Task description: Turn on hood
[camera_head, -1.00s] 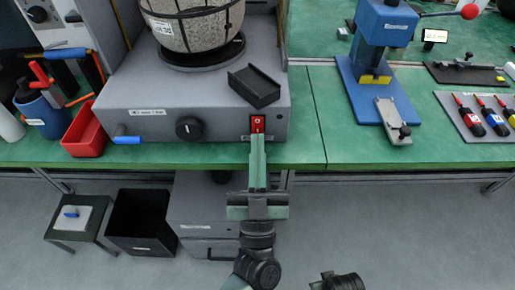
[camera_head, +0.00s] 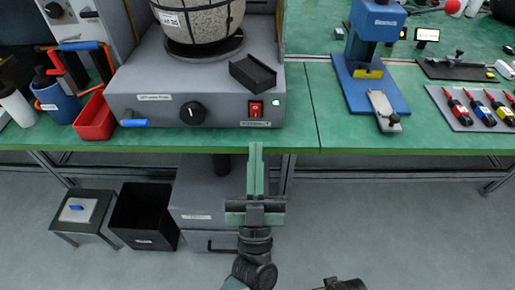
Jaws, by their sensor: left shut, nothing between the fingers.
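A grey hood unit (camera_head: 225,112) stands on the green bench, with a round mesh-wrapped vessel (camera_head: 208,18) on top. My right gripper is not clearly visible; only a dark arm part of mine shows at the bottom edge.
A black tray (camera_head: 253,73) sits on the unit. A red bin (camera_head: 95,117) and blue cup (camera_head: 57,102) stand left. A blue press (camera_head: 371,55) and screwdrivers (camera_head: 480,108) are right. A black crate (camera_head: 144,214) is on the floor. Space before the bench is open.

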